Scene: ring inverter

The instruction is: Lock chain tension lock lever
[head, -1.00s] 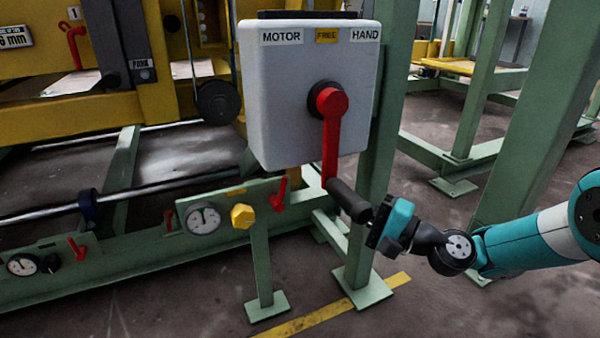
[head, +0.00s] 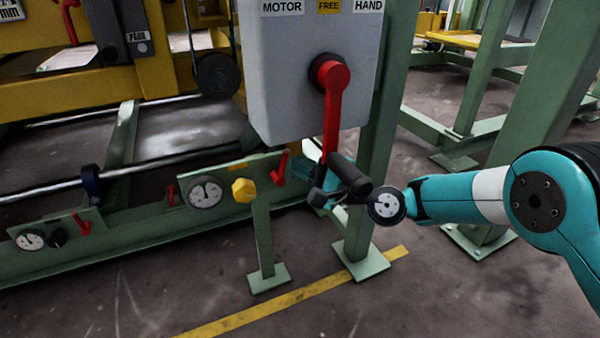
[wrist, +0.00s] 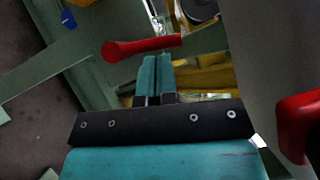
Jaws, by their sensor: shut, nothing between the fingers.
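A small red lever (head: 279,169) stands tilted on the green rail, right of the yellow knob; I take it as the lock lever, though no label is readable. In the wrist view, a red lever (wrist: 140,47) lies across the picture just beyond the fingertips. My gripper (wrist: 155,62) has its two teal fingers together, with nothing between them. In the head view, my gripper (head: 310,170) is under the grey box, just right of the small lever and partly hidden by the black crank handle. I cannot tell whether it touches the lever.
The grey box (head: 300,75) carries a large red crank (head: 332,110) with a black handle (head: 350,177) close in front of my wrist. A gauge (head: 205,192) and yellow knob (head: 243,190) sit left of the lever. A green post (head: 372,150) stands behind.

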